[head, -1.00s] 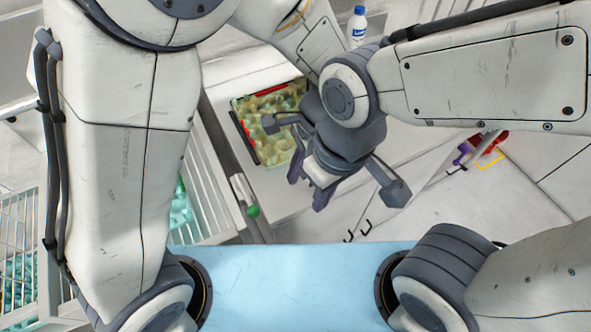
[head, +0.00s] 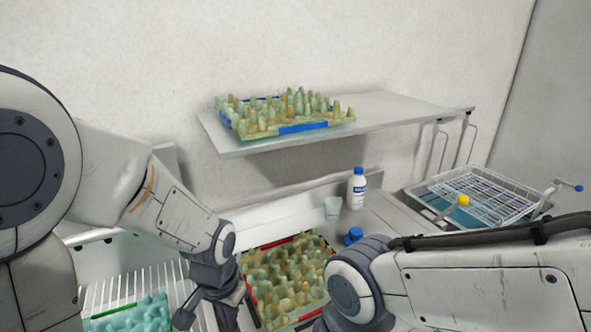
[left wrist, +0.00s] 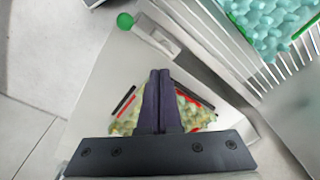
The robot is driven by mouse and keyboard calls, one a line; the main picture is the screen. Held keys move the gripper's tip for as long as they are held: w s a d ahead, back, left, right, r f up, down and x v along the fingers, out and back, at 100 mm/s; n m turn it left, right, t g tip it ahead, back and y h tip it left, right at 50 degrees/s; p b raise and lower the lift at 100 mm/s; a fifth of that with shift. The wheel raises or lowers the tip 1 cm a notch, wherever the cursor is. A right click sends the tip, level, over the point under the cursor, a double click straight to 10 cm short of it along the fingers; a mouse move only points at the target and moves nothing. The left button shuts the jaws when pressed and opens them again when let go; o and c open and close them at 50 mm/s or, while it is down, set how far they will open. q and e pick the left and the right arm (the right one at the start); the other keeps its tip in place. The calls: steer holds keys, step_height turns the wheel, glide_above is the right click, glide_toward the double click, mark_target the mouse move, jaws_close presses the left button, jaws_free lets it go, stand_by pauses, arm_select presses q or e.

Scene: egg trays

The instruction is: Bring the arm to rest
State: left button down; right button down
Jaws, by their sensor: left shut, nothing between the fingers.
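My left gripper (head: 210,302) is at the lower left-centre of the head view, just left of the red-marked egg tray (head: 290,280) on the counter. In the left wrist view its dark fingers (left wrist: 160,78) are together with nothing between them, and that tray (left wrist: 196,118) shows partly hidden behind them. My right arm comes in from the right in the head view. Its gripper is below the picture's edge. A blue-marked egg tray (head: 285,112) lies on the wall shelf (head: 385,112).
A teal tray with green edges (head: 125,315) sits by white wire bars at lower left; it also shows in the left wrist view (left wrist: 265,25). A wire basket (head: 480,190) is at right.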

arm_select(q)
steer(key=a+n+t, duration=0.2)
steer(key=a+n, duration=0.2)
steer(key=a, duration=0.2)
steer(key=s+d+r+m+g+h+b, duration=0.1)
steer(key=s+d+r+m+g+b, duration=0.2)
steer(key=s+d+m, duration=0.4)
steer(key=s+d, duration=0.7)
steer(key=shift+r, duration=0.2)
